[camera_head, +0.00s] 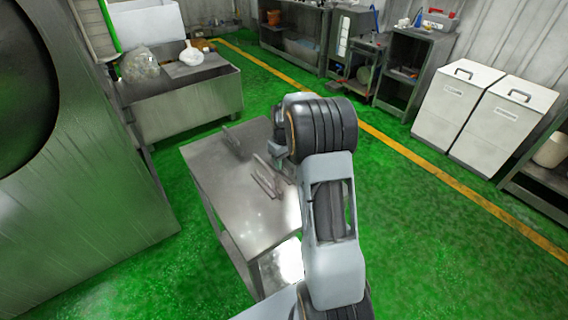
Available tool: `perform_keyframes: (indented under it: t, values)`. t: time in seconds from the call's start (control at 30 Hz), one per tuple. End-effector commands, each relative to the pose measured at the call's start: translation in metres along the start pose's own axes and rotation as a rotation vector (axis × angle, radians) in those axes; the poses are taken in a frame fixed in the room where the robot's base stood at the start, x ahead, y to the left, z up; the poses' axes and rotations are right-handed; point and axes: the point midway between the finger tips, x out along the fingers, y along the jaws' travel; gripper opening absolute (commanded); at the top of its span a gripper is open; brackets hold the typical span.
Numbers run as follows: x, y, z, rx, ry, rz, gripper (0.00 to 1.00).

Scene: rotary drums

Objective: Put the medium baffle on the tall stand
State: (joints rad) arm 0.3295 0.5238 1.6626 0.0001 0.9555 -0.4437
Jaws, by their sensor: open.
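Thin grey metal plates, which look like baffles, stand or lean on a steel table (228,190). One plate (232,141) is near the table's far left edge. A closely spaced group of plates (266,178) is near the table's middle right. I cannot tell which is the medium baffle, and I cannot pick out the tall stand for sure. My gripper (277,154) is above the right part of the table, close to the group of plates. It is open, mostly hidden by my wrist, and I see nothing held in it.
A large steel drum housing (85,190) stands at the left. A steel bin (190,105) with bags is behind the table. White cabinets (455,110) and shelves (415,75) line the right and back. The table's front left is bare; green floor lies around it.

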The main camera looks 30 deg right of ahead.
Motion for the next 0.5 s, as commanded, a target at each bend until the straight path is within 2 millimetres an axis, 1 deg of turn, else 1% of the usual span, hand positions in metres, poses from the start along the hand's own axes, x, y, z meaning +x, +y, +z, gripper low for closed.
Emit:
perform_keyframes:
  t: [0.03,0.1,0.3,0.4,0.5]
  values:
    - [-0.01,0.0,-0.001,0.0,0.005,0.003,0.44]
    - [-0.024,0.0,-0.001,0.0,0.006,0.003,0.44]
    - [-0.062,0.0,-0.001,0.0,0.004,0.002,0.44]
    - [-0.079,0.0,0.0,0.0,0.004,0.002,0.44]
    - [-0.091,0.0,0.0,0.0,0.003,0.001,0.44]
